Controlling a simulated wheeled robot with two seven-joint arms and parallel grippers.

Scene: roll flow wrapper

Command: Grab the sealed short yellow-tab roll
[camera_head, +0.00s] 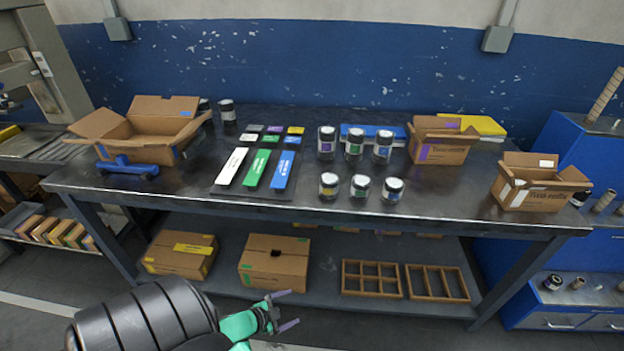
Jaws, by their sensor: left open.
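A short roll with a yellow tab (329,187) stands upright at the left end of the front row of short rolls on the dark workbench (440,205). Beside it stand a short roll with a green tab (361,188) and one with a blue tab (393,190). Whether the yellow-tab roll is sealed is too small to tell. My left gripper (287,310), green with purple fingertips, is open and empty, low in front of the bench and well short of the rolls. My right gripper is not in view.
Taller rolls (354,143) stand behind the short ones. A dark mat with white, green and blue strips (258,168) lies to their left. Open cardboard boxes stand at left (140,130) and right (540,190). The bench's front edge (330,221) lies between my gripper and the rolls.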

